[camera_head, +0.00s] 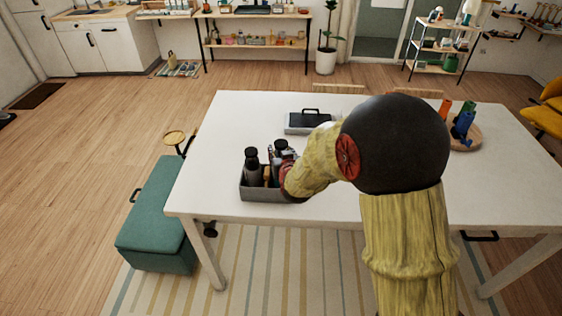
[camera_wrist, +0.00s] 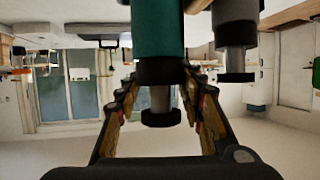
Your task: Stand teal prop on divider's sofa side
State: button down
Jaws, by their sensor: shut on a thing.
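The teal prop (camera_wrist: 158,32) is a teal cylinder with a dark collar, a grey neck and a black cap. It shows in the wrist view, which appears upside down. My gripper (camera_wrist: 158,88) is shut on it around the collar and neck. In the head view, my gripper (camera_head: 284,153) is over the right part of a grey open box (camera_head: 262,194) on the white table; my arm hides part of the box. I cannot make out the teal prop in the head view. I cannot tell clearly where the divider is inside the box.
A dark-capped grey bottle (camera_head: 252,162) stands in the box's left part. A grey bottle (camera_wrist: 236,25) is close beside the prop. A black-handled case (camera_head: 307,122) lies behind the box. A round wooden tray (camera_head: 465,139) holds coloured cylinders. The table's left side is clear.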

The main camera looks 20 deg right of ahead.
jog(key=shift+f, duration=1.9)
jog(key=shift+b, duration=0.3)
jog(key=shift+f, duration=0.15)
jog(key=c, duration=1.3)
grip_release()
jog(key=shift+o, duration=0.8)
